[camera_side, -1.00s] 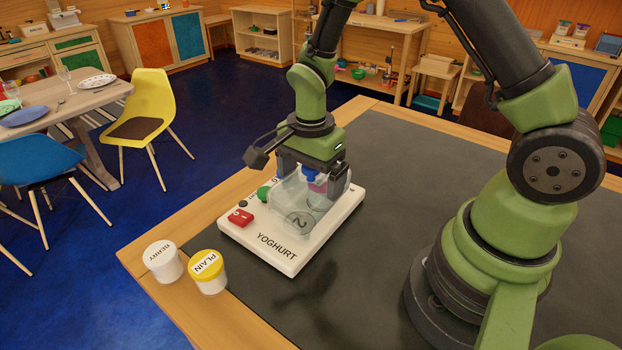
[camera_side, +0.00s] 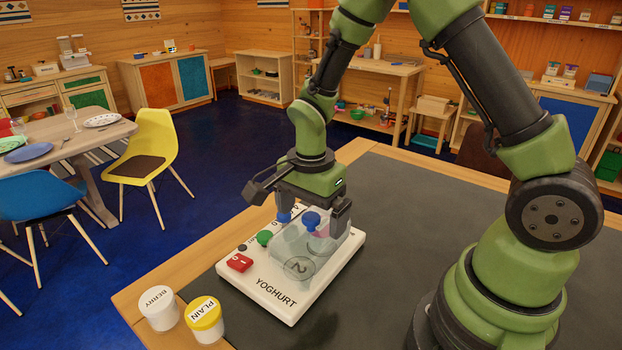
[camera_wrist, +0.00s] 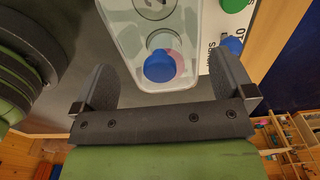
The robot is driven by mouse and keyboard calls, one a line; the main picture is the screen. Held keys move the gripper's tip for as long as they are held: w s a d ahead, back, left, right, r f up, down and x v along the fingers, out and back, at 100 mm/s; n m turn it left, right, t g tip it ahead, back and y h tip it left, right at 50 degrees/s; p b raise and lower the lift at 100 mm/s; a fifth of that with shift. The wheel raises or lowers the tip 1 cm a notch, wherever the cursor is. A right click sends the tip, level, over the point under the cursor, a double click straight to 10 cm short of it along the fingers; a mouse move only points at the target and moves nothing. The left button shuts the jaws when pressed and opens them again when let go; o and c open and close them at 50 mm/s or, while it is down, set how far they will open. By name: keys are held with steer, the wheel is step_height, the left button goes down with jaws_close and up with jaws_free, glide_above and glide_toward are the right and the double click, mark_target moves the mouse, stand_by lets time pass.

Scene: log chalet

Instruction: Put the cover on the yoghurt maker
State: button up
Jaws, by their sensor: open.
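The clear cover (camera_side: 283,240) with a blue knob (camera_side: 311,220) stands over the right part of the white yoghurt maker (camera_side: 275,301), around a circle marked 2. It looks level; whether it is fully seated I cannot tell. Something pinkish shows through it under the knob. My gripper (camera_side: 312,226) is open above the cover, pointing down, with one finger on each side of the knob and apart from it.
The maker's panel carries a red switch (camera_side: 239,263), a green button (camera_side: 264,238) and a blue knob (camera_side: 284,216) close to my left finger. A white BERRY jar (camera_side: 159,311) and a yellow-lidded PLAIN jar (camera_side: 204,322) stand at the front left. The dark mat (camera_side: 420,205) is clear behind and right.

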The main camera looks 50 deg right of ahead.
step_height(320, 180, up, 9)
steer(key=shift+r, duration=0.1)
steer(key=s+a+r+n+t+y, duration=0.2)
steer(key=s+r+n+t, duration=0.5)
steer(key=s+r+n, duration=0.4)
steer(key=s+n, duration=0.2)
steer(key=s, duration=0.1)
steer(key=shift+a+n, duration=0.15)
steer(key=shift+n, duration=0.25)
